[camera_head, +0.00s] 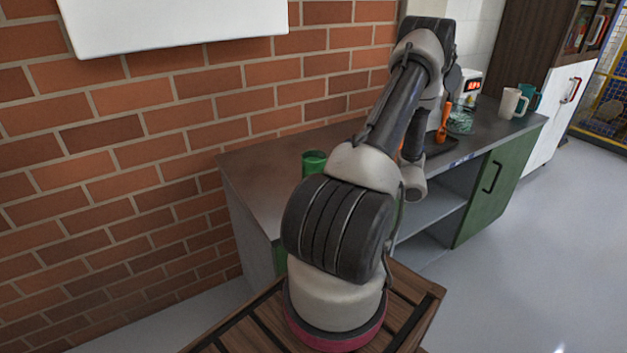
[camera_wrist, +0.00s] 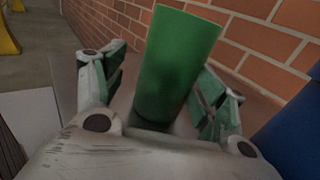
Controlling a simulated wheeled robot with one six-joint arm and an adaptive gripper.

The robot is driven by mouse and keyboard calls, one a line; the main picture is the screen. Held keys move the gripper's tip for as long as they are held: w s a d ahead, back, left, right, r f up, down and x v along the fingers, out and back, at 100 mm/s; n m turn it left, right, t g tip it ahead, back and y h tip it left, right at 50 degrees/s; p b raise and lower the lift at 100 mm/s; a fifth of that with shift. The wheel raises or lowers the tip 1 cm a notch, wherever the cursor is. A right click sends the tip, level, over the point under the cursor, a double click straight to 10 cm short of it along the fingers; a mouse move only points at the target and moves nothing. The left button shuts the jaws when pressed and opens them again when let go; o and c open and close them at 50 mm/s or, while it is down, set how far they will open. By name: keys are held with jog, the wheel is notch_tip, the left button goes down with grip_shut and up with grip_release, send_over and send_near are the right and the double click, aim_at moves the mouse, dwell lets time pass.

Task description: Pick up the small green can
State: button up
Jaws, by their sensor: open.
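The small green can (camera_head: 314,161) stands on the left part of the grey counter (camera_head: 262,165), partly hidden by my arm in the head view. In the wrist view the green can (camera_wrist: 172,65) is large and close, between the two fingers of my gripper (camera_wrist: 160,95). The fingers are spread, one on each side of the can, and I see a gap at the left finger. Whether the right finger touches the can I cannot tell. The can's lower end is partly hidden by the gripper body. In the head view the gripper is hidden behind my arm.
A brick wall (camera_head: 150,150) runs behind the counter. Farther right on the counter are an orange-handled tool (camera_head: 444,120), a glass bowl (camera_head: 460,122), a white mug (camera_head: 512,103) and a teal mug (camera_head: 529,97). A blue surface (camera_wrist: 292,135) shows at the right of the wrist view.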

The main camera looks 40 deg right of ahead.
aim_at(303, 173)
jog(key=x, duration=0.6)
jog(key=shift+w+a+r, duration=0.1)
jog(key=shift+w+r, duration=0.05)
jog(key=shift+r, duration=0.1)
jog(key=c, duration=1.1)
jog(key=shift+r, duration=0.15)
